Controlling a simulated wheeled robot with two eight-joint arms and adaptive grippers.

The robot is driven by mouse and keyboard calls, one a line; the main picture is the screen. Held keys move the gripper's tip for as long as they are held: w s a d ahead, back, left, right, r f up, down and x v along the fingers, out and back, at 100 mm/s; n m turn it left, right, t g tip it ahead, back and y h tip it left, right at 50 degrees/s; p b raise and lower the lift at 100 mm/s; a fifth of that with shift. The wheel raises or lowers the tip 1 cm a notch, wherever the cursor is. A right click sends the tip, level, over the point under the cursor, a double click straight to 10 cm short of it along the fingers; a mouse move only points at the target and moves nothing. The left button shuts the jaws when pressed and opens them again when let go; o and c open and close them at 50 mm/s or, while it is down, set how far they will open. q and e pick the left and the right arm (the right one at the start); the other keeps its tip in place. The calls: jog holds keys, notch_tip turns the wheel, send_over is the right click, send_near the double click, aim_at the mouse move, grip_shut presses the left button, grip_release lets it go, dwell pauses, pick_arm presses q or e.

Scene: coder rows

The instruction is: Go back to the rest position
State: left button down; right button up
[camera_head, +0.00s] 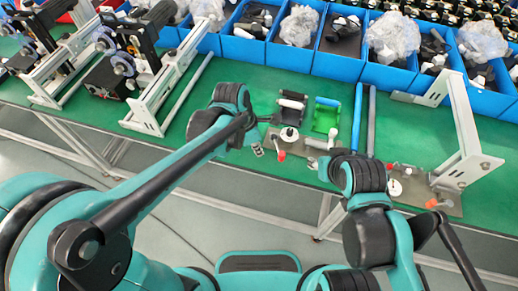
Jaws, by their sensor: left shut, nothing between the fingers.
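My left arm comes in from the left and bends down at its teal and black wrist over the green bench (206,126). My left gripper (257,150) is small and partly hidden behind its own wrist; it is shut and empty, near the front edge of the bench. My right arm rises at the lower right, its teal and black links over the bench's front edge. Its gripper cannot be made out behind those links.
Close to the arms are a small fixture plate (285,160), a green holder (326,114), a blue rod (357,118) and a white metal bracket (462,130). Camera-like devices on stands (150,75) are at left. Blue bins (290,57) line the back. Grey floor lies in front.

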pick_arm(q)
jog(key=shift+s, duration=0.1)
pick_arm(e)
jog(key=shift+s, duration=0.1)
pick_arm(q)
jog(key=s+a+m+t+y+b, duration=0.1)
jog(key=s+a+m+t+b, duration=0.2)
jog(key=a+m, duration=0.6)
jog(key=s+a+m+t+y+b, duration=0.1)
jog(key=s+a+m+t+b, duration=0.1)
jog(key=s+a+m, duration=0.3)
jog(key=a+m+t, duration=0.1)
jog(key=a+m, duration=0.3)
jog(key=m, duration=0.3)
jog(key=shift+a+r+y+b, duration=0.15)
jog(key=shift+a+y+b, duration=0.05)
jog(key=shift+y+b, duration=0.2)
pick_arm(e)
notch_tip(320, 180, down, 6)
jog(key=shift+r, duration=0.15)
jog(key=shift+o, duration=0.4)
